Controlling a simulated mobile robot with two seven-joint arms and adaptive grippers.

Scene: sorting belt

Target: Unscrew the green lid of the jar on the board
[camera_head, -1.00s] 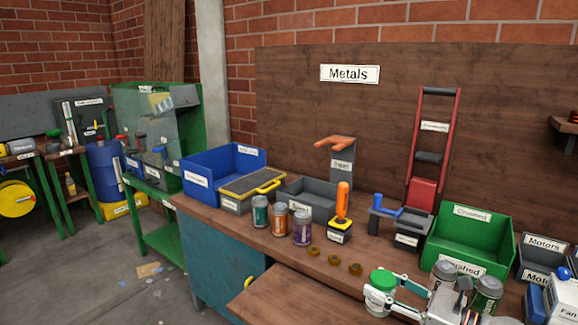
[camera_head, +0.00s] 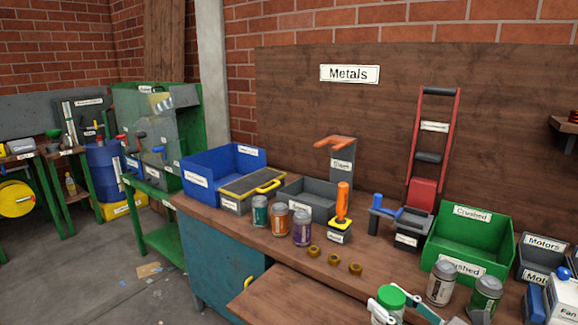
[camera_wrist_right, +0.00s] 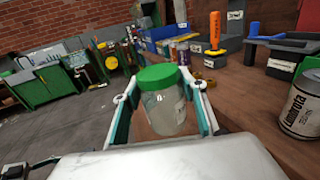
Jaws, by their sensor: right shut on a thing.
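The jar (camera_head: 388,316) is a clear glass jar with a green lid (camera_head: 391,296), low in the head view near the bottom edge. In the right wrist view the jar (camera_wrist_right: 165,114) is upright between the fingers, with the green lid (camera_wrist_right: 158,77) seated on top. My right gripper (camera_wrist_right: 163,92) is shut on the jar's glass body, one finger on each side, below the lid. In the head view only part of the right gripper (camera_head: 400,305) shows. The jar's base is cut off there, so I cannot tell whether it touches the board (camera_head: 300,298). My left gripper is out of view.
Cans (camera_head: 440,282) stand close to the right of the jar. A green bin (camera_head: 468,232) is behind them. Three brass-coloured pieces (camera_head: 334,260) lie on the bench left of the jar, near more cans (camera_head: 281,218) and an orange-handled tool (camera_head: 341,210).

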